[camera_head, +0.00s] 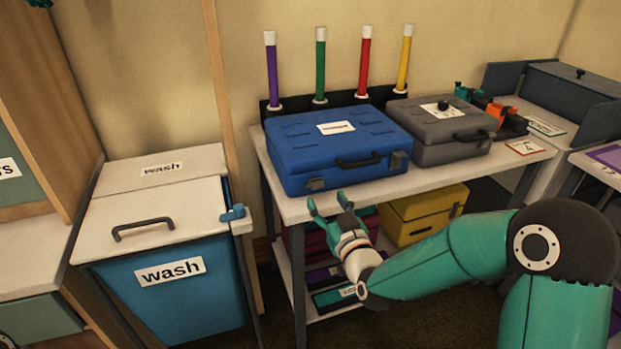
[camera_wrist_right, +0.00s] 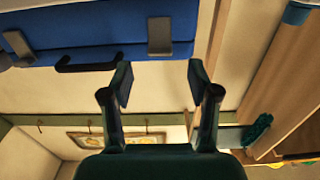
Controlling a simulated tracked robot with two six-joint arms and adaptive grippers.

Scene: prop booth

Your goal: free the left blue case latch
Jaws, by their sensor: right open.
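The blue case (camera_head: 290,160) lies closed on the white table, its front with a dark handle (camera_head: 358,161) facing me. Its left latch (camera_head: 315,184) is a small grey plate at the left of the front; the right latch (camera_head: 398,160) is near the other end. My right gripper (camera_head: 328,205) is open and empty, just in front of the left latch and apart from it. In the wrist view, which is turned over, the left latch (camera_wrist_right: 160,37) lies beyond the gap between the fingers (camera_wrist_right: 160,80). My left gripper is out of view.
A grey case (camera_head: 440,142) stands right of the blue one, with coloured tubes in a rack (camera_head: 270,103) behind. The table's front edge (camera_head: 290,215) is close to my gripper. A blue wash bin (camera_head: 190,310) stands left; a yellow case (camera_head: 410,225) sits on the lower shelf.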

